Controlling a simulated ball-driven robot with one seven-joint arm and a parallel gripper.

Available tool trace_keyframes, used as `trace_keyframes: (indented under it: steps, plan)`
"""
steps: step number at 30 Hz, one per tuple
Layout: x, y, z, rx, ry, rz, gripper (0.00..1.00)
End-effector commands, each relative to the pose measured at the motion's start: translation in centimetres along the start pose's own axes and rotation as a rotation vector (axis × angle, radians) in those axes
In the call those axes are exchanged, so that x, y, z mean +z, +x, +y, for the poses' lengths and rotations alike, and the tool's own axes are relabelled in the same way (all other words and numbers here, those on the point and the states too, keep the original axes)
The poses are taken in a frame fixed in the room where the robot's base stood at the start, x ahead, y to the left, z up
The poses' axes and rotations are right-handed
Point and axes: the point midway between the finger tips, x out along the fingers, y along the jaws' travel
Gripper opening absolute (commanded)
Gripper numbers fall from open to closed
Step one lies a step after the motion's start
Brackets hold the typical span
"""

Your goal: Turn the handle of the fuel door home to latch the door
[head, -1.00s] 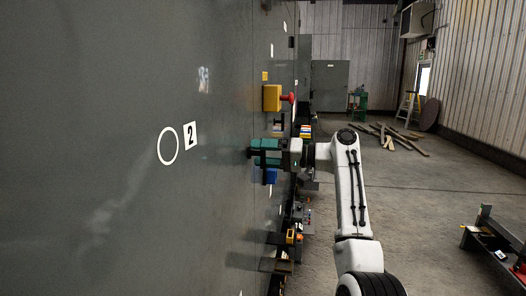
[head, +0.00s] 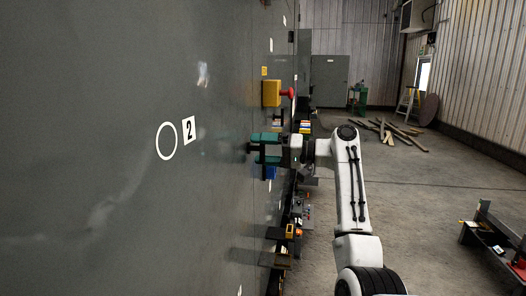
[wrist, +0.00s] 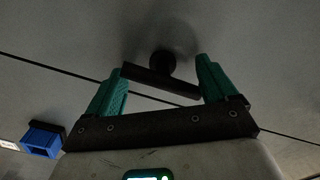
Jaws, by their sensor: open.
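The handle is a dark flat bar (wrist: 158,82) on a round black hub (wrist: 162,62), on the grey panel (wrist: 60,30) in the wrist view. The bar is tilted there, its right end lower. My gripper (wrist: 163,70) is open, one teal finger beyond each end of the bar, with no clear grip on it. In the head view my gripper (head: 254,148) faces the large grey wall (head: 90,220) from the right, and a small dark part of the handle (head: 249,148) shows between its fingertips. A thin dark seam crosses the panel behind the handle in the wrist view.
A yellow box (head: 271,93) with a red button (head: 287,93) projects from the wall above my gripper. A blue part (head: 270,172) sits just below, also in the wrist view (wrist: 42,141). More fittings line the wall lower down.

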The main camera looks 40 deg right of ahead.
Motion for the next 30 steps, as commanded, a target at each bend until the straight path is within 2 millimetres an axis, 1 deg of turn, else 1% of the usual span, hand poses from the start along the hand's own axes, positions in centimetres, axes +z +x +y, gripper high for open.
trace_keyframes:
  steps: [5,12,15,18,23,30]
  plan:
    - [0.0,-2.2,0.3,0.002,-0.001,0.004,0.86]
    - [0.0,-6.8,0.3,0.002,0.0,0.005,0.86]
    - [0.0,-8.5,0.3,0.001,0.0,0.005,0.86]
    - [0.0,-9.7,0.3,0.001,0.002,0.004,0.86]
    - [0.0,-10.7,0.2,0.001,0.002,0.003,0.86]
    - [0.0,-10.8,0.1,0.001,0.002,0.003,0.86]
